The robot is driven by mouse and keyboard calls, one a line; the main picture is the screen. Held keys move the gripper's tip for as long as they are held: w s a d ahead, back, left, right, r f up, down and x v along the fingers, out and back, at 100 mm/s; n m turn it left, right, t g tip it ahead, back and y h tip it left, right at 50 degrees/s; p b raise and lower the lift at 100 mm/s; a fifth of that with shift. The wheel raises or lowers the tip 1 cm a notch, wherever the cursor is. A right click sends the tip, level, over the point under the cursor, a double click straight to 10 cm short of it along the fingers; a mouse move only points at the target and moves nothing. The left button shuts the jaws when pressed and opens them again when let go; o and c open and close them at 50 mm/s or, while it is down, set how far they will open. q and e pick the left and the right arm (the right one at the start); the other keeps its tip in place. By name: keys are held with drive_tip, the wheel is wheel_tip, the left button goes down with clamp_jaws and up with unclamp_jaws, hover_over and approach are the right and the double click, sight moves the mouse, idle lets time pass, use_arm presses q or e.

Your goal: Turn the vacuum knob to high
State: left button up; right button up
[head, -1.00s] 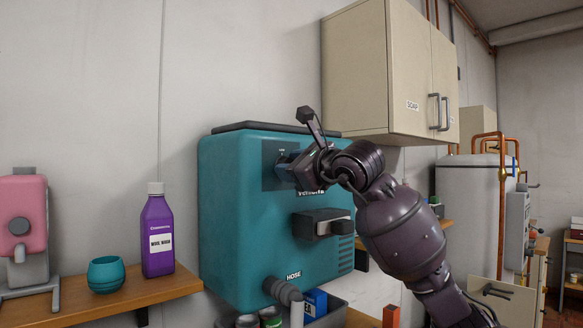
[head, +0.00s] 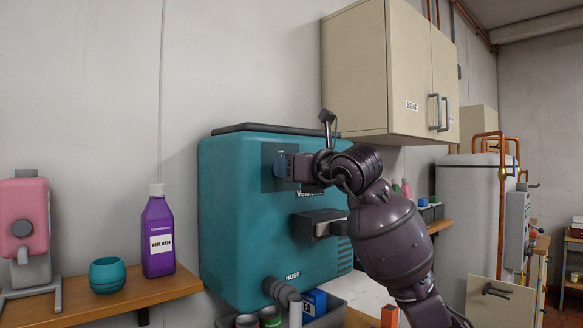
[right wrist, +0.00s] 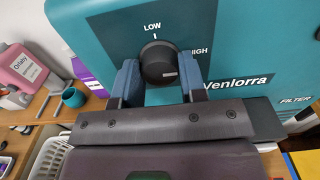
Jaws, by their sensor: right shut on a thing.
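The teal vacuum unit (head: 235,220) hangs on the wall in the head view, with a dark knob panel (head: 268,180) on its upper front. In the right wrist view the black round knob (right wrist: 158,64) sits below the LOW label, with the HIGH label to its right. My right gripper (head: 284,166) is at the panel, its two blue fingers on either side of the knob in the right wrist view (right wrist: 159,78), shut on it. I cannot clearly make out the knob's pointer; a white tick shows near LOW. The gripper hides the knob in the head view. My left gripper is not in view.
A cream SOAP cabinet (head: 372,75) hangs above right of the unit. A dark block (head: 315,226) juts out below the knob panel, near my right arm. A purple bottle (head: 158,236) and teal cup (head: 106,275) stand on the left wooden shelf (head: 130,297).

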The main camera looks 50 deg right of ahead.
idle(0.4)
drive_tip(key=o, duration=0.9)
drive_tip(key=shift+s+a+p, duration=0.15)
drive_tip(key=shift+s+a, duration=0.05)
drive_tip(key=shift+s, duration=1.6)
drive_tip(key=shift+s+a+p, duration=0.2)
drive_tip(key=shift+s, duration=1.6)
drive_tip(key=shift+s+a+p, duration=0.15)
drive_tip(key=shift+s+a, duration=0.05)
drive_tip(key=shift+s, duration=1.6)
